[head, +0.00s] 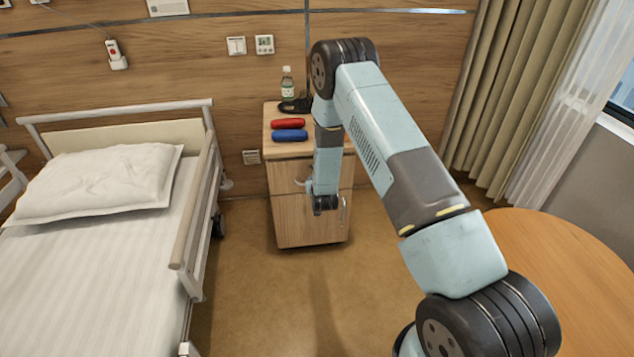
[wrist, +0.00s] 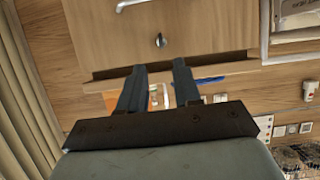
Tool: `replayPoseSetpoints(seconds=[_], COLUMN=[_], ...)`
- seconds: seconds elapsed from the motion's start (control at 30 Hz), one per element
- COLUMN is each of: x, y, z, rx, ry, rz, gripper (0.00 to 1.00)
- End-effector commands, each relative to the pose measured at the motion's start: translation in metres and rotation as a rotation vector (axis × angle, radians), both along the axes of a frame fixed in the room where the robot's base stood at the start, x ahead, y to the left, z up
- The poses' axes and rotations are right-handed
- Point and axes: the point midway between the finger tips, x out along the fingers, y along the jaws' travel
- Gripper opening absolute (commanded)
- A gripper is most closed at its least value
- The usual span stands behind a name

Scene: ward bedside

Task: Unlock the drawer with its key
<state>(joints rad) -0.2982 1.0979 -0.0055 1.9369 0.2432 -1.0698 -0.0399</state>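The bedside cabinet (head: 290,215) stands against the wall, with a drawer above a lower door. In the wrist view, which appears upside down, the drawer front (wrist: 210,25) carries a pale handle (wrist: 130,4) and a small round metal fitting (wrist: 160,41) that looks like the lock. My gripper (wrist: 159,67) is in front of the cabinet. Its two fingers are apart, near the drawer front's edge, with no object clearly held. In the head view my gripper (head: 325,203) is a dark shape before the cabinet; its fingertips are not distinct. I cannot make out a key in either view.
The bed (head: 95,250) is left, a round table (head: 560,250) right. The floor (head: 260,300) between them is clear.

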Motion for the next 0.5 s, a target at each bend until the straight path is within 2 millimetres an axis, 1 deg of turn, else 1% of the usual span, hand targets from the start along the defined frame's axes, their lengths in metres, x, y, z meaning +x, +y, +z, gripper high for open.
replayPoseSetpoints(seconds=[0.1,0.2,0.5], x=[-0.011,-0.015,-0.017], y=[-0.001,-0.001,-0.001], z=[0.005,0.006,0.007], rx=[0.000,0.001,0.001], ry=[0.001,0.000,0.000], rz=[0.000,0.000,0.000], gripper=[0.33,0.33,0.33])
